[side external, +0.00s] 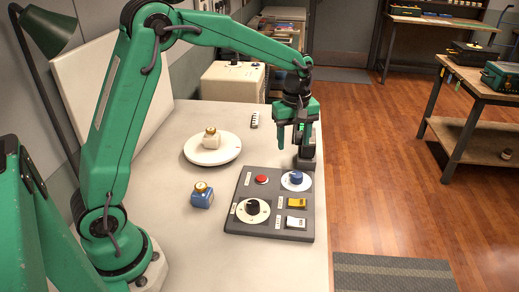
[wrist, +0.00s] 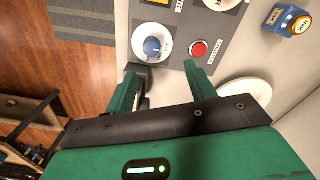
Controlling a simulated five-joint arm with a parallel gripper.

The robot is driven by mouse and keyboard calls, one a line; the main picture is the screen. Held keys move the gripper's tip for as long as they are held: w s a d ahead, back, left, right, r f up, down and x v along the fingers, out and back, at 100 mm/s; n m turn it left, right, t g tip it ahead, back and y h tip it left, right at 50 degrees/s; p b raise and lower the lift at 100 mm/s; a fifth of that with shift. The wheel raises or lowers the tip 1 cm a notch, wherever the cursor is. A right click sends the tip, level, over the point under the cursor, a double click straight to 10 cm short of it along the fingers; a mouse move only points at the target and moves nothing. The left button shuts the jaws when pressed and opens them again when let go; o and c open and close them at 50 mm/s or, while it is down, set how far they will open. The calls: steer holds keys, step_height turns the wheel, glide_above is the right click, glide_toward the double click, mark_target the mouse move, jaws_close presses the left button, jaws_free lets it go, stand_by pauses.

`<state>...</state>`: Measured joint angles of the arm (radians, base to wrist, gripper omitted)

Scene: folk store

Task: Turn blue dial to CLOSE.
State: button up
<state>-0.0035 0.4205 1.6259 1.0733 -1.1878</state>
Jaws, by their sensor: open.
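The blue dial (side external: 296,177) sits on a white disc at the far right corner of a dark grey control panel (side external: 235,215). In the wrist view the blue dial (wrist: 152,46) has a pale pointer mark on its top; its label text is too small to read. My gripper (side external: 290,145) is above and just beyond the dial, fingers pointing down, apart and empty. In the wrist view my gripper's fingertips (wrist: 160,66) are just below the dial, apart from each other. I cannot tell the exact height gap between the fingers and the dial.
The panel also carries a red button (side external: 261,180), a black dial (side external: 252,207), a yellow switch (side external: 297,203) and a white switch (side external: 296,222). A blue jar (side external: 202,195) stands left of the panel. A round white plate (side external: 190,153) holds a cream jar (side external: 211,139). A dark block stands behind the blue dial.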

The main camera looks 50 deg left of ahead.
steer(key=n, duration=0.2)
glide_above(297, 173)
steer(key=shift+g, duration=0.4)
step_height(297, 173, down, 5)
steer(key=shift+w+d+r, duration=0.1)
steer(key=shift+w, duration=0.05)
steer(key=shift+s+f, duration=0.2)
steer(key=shift+f, duration=3.7)
steer(key=shift+c, duration=0.4)
steer(key=c, duration=0.9)
